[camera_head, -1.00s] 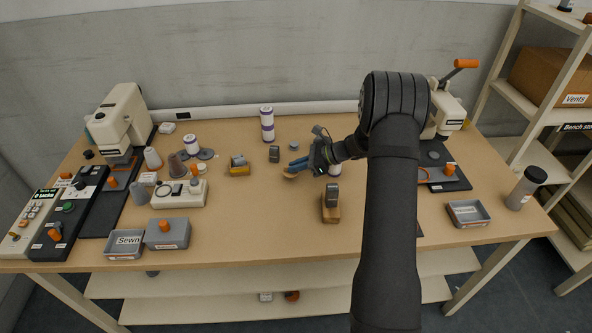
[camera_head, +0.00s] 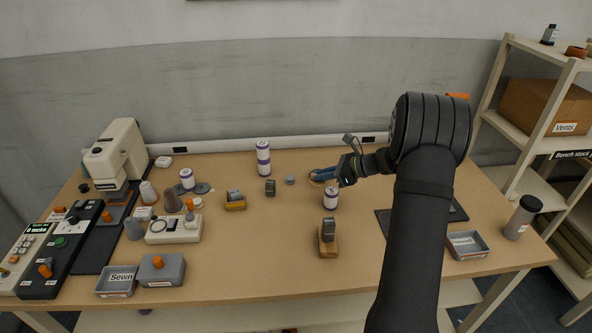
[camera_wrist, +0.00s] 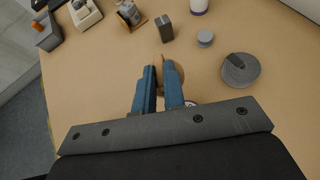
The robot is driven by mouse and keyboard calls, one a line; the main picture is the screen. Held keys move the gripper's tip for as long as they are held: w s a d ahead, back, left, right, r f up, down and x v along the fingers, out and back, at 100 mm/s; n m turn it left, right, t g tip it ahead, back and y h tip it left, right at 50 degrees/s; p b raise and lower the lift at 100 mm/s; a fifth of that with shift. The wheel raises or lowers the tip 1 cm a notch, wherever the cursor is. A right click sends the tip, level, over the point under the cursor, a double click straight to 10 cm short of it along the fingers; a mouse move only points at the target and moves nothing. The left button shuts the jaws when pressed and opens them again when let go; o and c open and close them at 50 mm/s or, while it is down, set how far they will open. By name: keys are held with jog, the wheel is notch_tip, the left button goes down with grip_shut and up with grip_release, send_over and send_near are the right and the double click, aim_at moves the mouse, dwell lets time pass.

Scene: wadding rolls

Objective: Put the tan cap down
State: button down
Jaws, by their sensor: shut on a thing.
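My gripper (camera_head: 322,174), with blue fingers, is shut on the tan cap (camera_head: 317,183) towards the back of the table, behind a white and purple roll. In the wrist view the fingertips (camera_wrist: 160,68) lie close together, and the tan cap (camera_wrist: 181,76) shows at their right side and between their tips. The fingers hide much of the cap. I cannot tell whether it touches the table.
A white and purple roll (camera_head: 331,198) stands just in front of my gripper. A small grey cylinder (camera_head: 290,180) and dark block (camera_head: 270,187) are to the left. A grey disc (camera_wrist: 241,71) is near the cap.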

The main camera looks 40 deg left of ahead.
jog(key=w+a+m+t+h, duration=0.3)
jog(key=w+a+m+t, duration=1)
jog(key=w, duration=0.1)
jog(key=s+a+f, duration=0.1)
jog(key=a+f, duration=0.1)
jog(key=a, duration=0.1)
jog(key=s+a+f, duration=0.1)
jog(key=a+f, duration=0.1)
jog(key=a, duration=0.2)
jog(key=s+a+f, duration=0.1)
jog(key=a+f, duration=0.1)
jog(key=a, duration=0.1)
jog(key=shift+a, duration=0.35)
jog(key=shift+w, duration=0.1)
jog(key=shift+f, duration=0.25)
jog(key=shift+f, duration=1.65)
jog(key=shift+f, duration=0.15)
jog(key=c, duration=1.5)
grip_release()
